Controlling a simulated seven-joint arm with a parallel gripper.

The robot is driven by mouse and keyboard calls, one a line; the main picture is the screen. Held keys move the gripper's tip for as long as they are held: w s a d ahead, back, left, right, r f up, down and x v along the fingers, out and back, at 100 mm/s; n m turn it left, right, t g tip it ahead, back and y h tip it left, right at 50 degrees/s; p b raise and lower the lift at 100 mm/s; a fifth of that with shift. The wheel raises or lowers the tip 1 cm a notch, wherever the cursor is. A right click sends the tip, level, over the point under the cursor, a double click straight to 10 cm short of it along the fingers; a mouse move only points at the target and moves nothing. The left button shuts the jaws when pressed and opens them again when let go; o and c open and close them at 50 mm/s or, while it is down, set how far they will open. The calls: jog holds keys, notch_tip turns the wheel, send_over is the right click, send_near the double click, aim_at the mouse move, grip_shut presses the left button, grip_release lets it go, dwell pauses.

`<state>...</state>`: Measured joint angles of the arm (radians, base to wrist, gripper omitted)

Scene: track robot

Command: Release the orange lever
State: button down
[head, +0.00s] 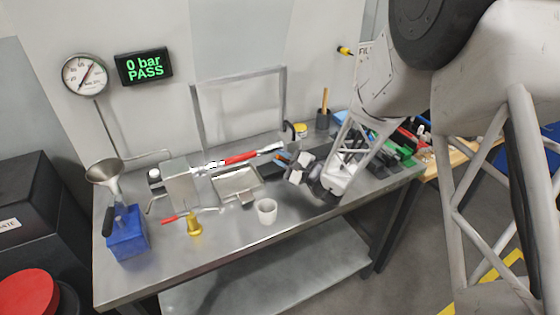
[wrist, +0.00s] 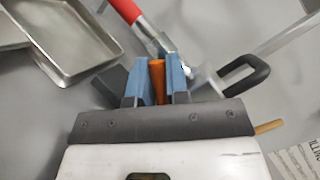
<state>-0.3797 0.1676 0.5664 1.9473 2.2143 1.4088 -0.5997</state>
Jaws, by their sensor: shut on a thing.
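The orange lever (wrist: 157,72) stands between the two blue finger pads of my gripper (wrist: 158,84) in the wrist view. The pads are closed on it from both sides, and its upper end shows a little beyond them. The lower part of the lever is hidden by the gripper body. In the head view my gripper (head: 292,164) is low over the workbench, right of the red-handled tool. The lever cannot be made out clearly there.
A white cup (head: 266,211), brass piece (head: 194,225) and blue block with a funnel (head: 126,236) stand on the bench (head: 225,252). The wall display (head: 144,66) reads "0 bar PASS".

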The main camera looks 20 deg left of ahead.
jog(key=shift+d+r, duration=0.1)
jog(key=c, duration=1.1)
grip_release()
jog(key=shift+v, duration=3.9)
jog(key=shift+w, duration=0.1)
